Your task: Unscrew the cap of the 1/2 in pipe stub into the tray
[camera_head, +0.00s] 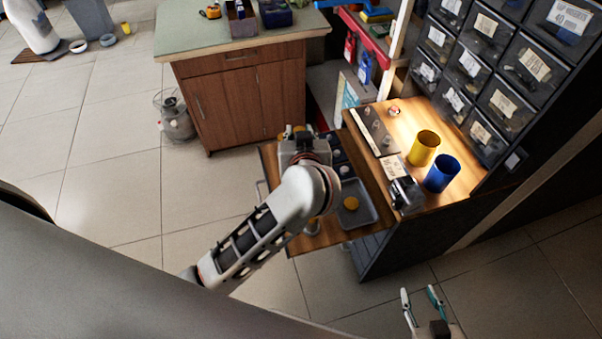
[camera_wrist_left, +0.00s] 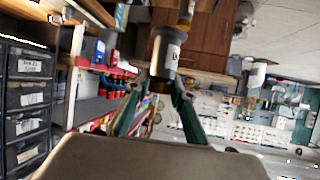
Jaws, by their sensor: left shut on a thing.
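My left gripper (camera_wrist_left: 160,92) is shut on a dark cylindrical piece with a white label, which I take for the capped pipe stub (camera_wrist_left: 167,52). Its near end sits between the green fingertips; where cap meets pipe is not clear. In the head view my left wrist covers most of this spot on the pull-out wooden shelf. My right gripper (camera_head: 422,305) is open and empty, low at the right, away from the bench.
A yellow cup (camera_head: 424,148) and a blue cup (camera_head: 442,173) stand on the lit bench top beside a dark device (camera_head: 405,195). Labelled drawers (camera_head: 487,75) rise behind. A wooden cabinet (camera_head: 240,105) stands behind the shelf. The tiled floor at left is mostly clear.

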